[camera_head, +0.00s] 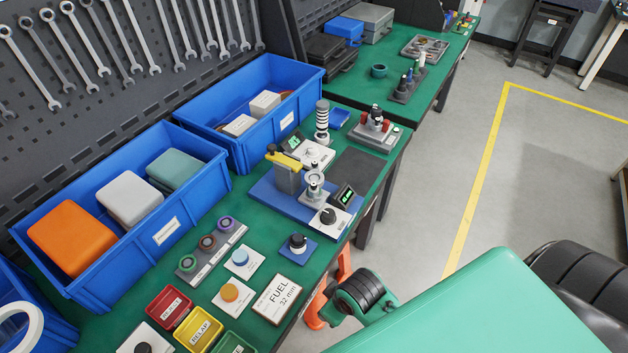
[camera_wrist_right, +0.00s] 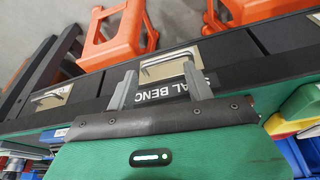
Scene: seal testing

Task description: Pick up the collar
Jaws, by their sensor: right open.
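I cannot tell which piece is the collar. A blue base (camera_head: 268,199) behind them carries a fixture with a pale ring-topped post (camera_head: 315,181). My right gripper (camera_wrist_right: 160,88) is open and empty in the right wrist view, in front of the bench's labelled front face. My green right arm fills the lower right of the head view. My left gripper is not in view.
Blue bins (camera_head: 165,231) line the back. A striped column (camera_head: 322,122) stands farther back. Orange stands (camera_wrist_right: 118,32) are by the bench front.

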